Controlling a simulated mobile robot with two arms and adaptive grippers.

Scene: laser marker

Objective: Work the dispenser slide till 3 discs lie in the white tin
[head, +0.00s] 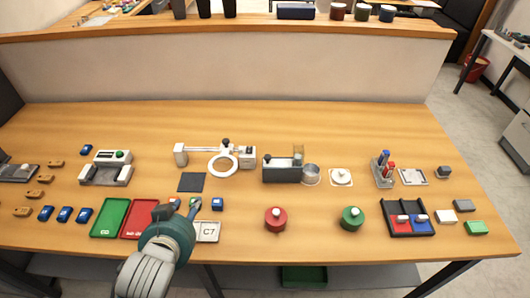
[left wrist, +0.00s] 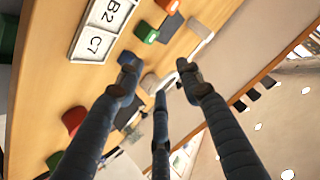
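The dispenser (head: 281,173) is a dark grey block with a pale top at the middle of the bench in the head view. A clear upright tube (head: 298,152) stands at its right end. A pale round tin (head: 311,176) sits against its right end; its contents are too small to make out. My right gripper is not in view.
A white square with a knob (head: 341,177) lies right of the tin. A red knob (head: 275,217) and a green knob (head: 351,217) stand in front. A ring magnifier stand (head: 223,163) is left of the dispenser. The bench behind is clear.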

